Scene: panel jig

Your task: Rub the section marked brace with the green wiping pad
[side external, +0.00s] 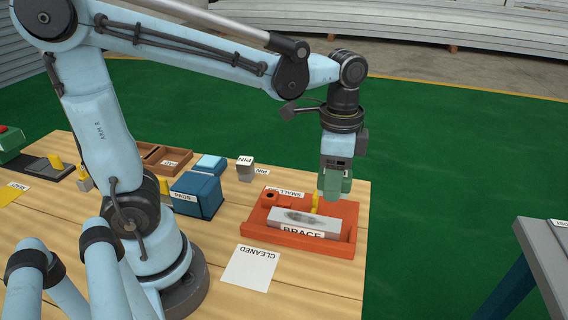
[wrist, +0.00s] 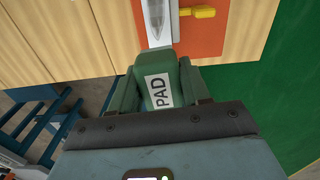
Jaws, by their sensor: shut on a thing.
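My gripper (side external: 334,186) is shut on the green wiping pad (wrist: 160,82), which has a white PAD label in the wrist view. The brace section (side external: 306,221) is a grey bar in an orange tray (side external: 262,238), with a white BRACE label on its front. A dark smudge (side external: 302,216) lies along its top. The bar (wrist: 153,18) also shows at the top of the wrist view, just beyond the pad. My gripper is over the tray's back right part. I cannot tell how high the pad is above the tray; its lower end is partly hidden by the jaws.
A yellow peg (side external: 315,203) stands behind the bar, and an orange block (side external: 276,199) sits in the tray. A white CLEANED card (side external: 250,265) lies in front. Blue box (side external: 197,195) and brown tray (side external: 165,159) stand to the left. A grey table (side external: 545,250) stands apart at right.

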